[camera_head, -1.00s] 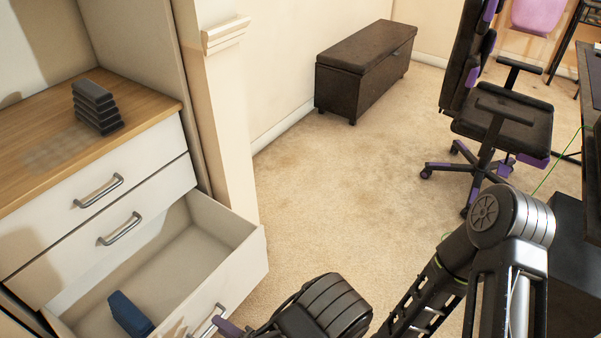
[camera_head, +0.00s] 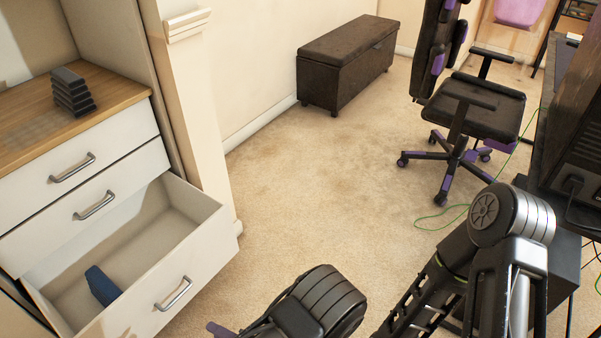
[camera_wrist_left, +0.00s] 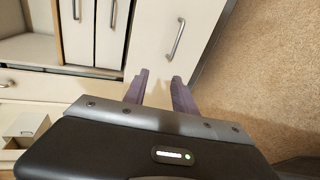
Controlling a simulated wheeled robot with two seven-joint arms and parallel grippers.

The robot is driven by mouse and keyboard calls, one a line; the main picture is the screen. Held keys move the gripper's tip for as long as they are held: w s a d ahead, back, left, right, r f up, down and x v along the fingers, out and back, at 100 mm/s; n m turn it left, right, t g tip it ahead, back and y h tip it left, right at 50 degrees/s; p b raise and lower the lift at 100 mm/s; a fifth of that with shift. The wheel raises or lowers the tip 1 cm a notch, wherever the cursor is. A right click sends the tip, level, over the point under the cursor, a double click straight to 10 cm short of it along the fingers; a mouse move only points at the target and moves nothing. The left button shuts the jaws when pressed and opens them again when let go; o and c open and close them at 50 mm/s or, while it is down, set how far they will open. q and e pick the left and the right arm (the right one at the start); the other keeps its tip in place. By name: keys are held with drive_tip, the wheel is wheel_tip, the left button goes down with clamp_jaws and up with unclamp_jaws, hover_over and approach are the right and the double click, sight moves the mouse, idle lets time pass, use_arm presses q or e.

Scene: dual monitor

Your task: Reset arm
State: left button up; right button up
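My left gripper shows two purple fingers apart in the left wrist view (camera_wrist_left: 159,88), with nothing between them. They are in front of the white drawer fronts, near a metal handle. In the head view only a purple fingertip of it (camera_head: 220,329) shows at the bottom edge, near the open bottom drawer (camera_head: 213,246). Dark joints of my arms fill the bottom middle and bottom right. My right gripper is out of view.
A dark blue block (camera_head: 102,286) lies in the open drawer. Stacked dark blocks (camera_head: 72,92) stand on the wooden top. A brown storage bench (camera_head: 345,65), an office chair (camera_head: 470,105) and a desk with cables are beyond.

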use_arm(q)
drive_tip(key=s+f+n+g+h+b, duration=0.2)
drive_tip(key=s+f+n+g, duration=0.35)
drive_tip(key=s, duration=0.25)
drive_tip(key=s+f+n+g+h+b, duration=0.1)
drive_tip(key=s+f+n+g+h, duration=0.1)
drive_tip(key=s+f+n+g, duration=0.4)
drive_tip(key=s+d+f+n+g+h+b, duration=0.2)
drive_tip(key=s+d+n+h+b, duration=0.3)
drive_tip(key=d+n+h, duration=0.8)
drive_tip(key=w+a+r+n+t, duration=0.15)
drive_tip(key=w+n+t, duration=0.75)
drive_tip(key=n, duration=1.1)
wheel_tip(320, 180, up, 26)
drive_tip(key=d+m+g+p, duration=0.1)
drive_tip(key=g+p, duration=0.1)
drive_tip(key=p, duration=2.4)
drive_tip(key=shift+w, duration=0.4)
